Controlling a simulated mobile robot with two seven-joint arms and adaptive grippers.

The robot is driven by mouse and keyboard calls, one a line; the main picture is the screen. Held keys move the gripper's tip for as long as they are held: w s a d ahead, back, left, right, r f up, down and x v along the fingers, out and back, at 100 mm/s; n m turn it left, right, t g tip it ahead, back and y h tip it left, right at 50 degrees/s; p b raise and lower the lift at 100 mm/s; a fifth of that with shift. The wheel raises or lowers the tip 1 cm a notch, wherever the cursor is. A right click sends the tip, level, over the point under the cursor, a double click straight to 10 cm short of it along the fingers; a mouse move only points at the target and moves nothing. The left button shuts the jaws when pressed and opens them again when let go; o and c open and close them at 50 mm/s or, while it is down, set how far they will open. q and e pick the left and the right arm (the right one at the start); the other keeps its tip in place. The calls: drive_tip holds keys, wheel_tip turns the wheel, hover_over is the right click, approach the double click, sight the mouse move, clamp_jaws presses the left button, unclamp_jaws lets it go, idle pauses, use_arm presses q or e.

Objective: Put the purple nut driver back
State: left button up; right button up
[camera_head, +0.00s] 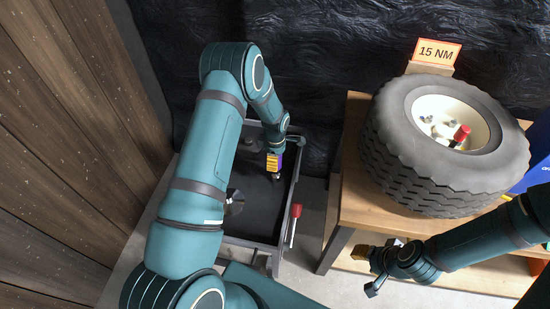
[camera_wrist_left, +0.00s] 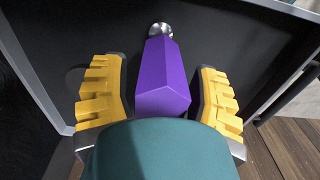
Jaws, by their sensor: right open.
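The purple nut driver (camera_wrist_left: 163,78) points down with its metal end away from my left wrist camera. It is between the two yellow-padded fingers of my left gripper (camera_wrist_left: 162,85). Narrow dark strips show beside its handle, so I cannot tell whether the fingers press on it. In the head view, my left gripper (camera_head: 275,162) is over the dark tray of the grey cart (camera_head: 262,245), and a little of the purple handle (camera_head: 280,160) shows beside a yellow finger. My right gripper (camera_head: 369,270) is open and empty, low in front of the wooden bench.
A red-handled tool (camera_head: 294,224) is at the cart's right side. The bench (camera_head: 352,190) holds a tyre (camera_head: 400,150) and a "15 NM" sign (camera_head: 437,52). A plank wall (camera_head: 70,120) stands left.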

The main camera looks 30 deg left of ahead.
use_arm(q)
drive_tip(key=shift+r, duration=0.15)
wheel_tip(320, 180, up, 11)
drive_tip(key=shift+r+p, duration=0.1)
drive_tip(key=shift+p, duration=1.15)
drive_tip(key=shift+s+d+r, duration=0.1)
drive_tip(key=shift+r, duration=0.2)
drive_tip(key=s+d+f+m+h, duration=0.2)
drive_tip(key=s+d+f+m, duration=0.1)
drive_tip(key=s+d+m, duration=0.6)
drive_tip(key=s+d+f+m+t+h, duration=0.1)
drive_tip(key=s+d+f+m, duration=0.1)
drive_tip(key=s+d+m, duration=0.7)
drive_tip(key=shift+s+f+m+t+h, duration=0.35)
drive_tip(key=shift+s+m, duration=0.25)
drive_tip(key=shift+s, duration=1.55)
